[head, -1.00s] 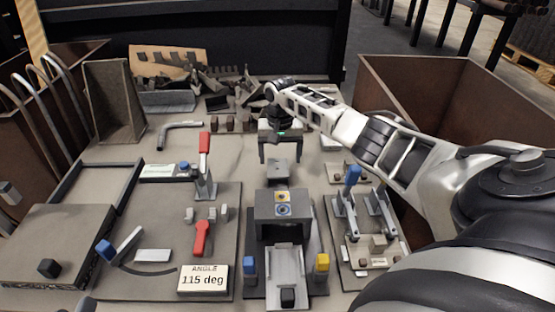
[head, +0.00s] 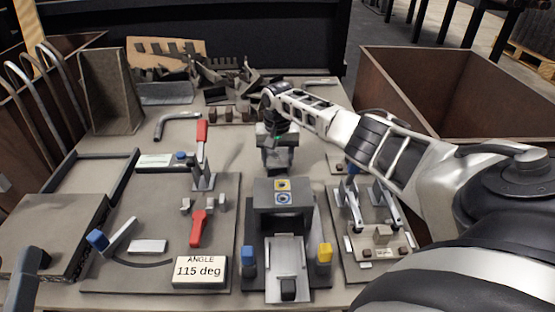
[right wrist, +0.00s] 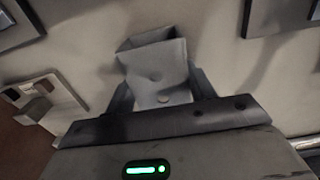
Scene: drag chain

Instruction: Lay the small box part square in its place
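The small box part (right wrist: 160,72) is a grey, open-ended metal piece. In the right wrist view it sits between my right gripper's fingers (right wrist: 160,92), which touch its sides. In the head view my right gripper (head: 278,158) is low over the table behind the central fixture (head: 284,196), with the part (head: 278,161) between its fingers. Whether the part is clear of the table I cannot tell. A dark grey shape at the lower left edge (head: 22,278) may be part of my left gripper; its fingers cannot be made out.
The central fixture has a blue tab (head: 249,257) and a yellow tab (head: 324,253). A clamp plate with red handles (head: 202,135) lies left; another fixture plate (head: 378,252) lies right. A brown bin (head: 440,95) stands at the right. Scrap pieces lie at the back.

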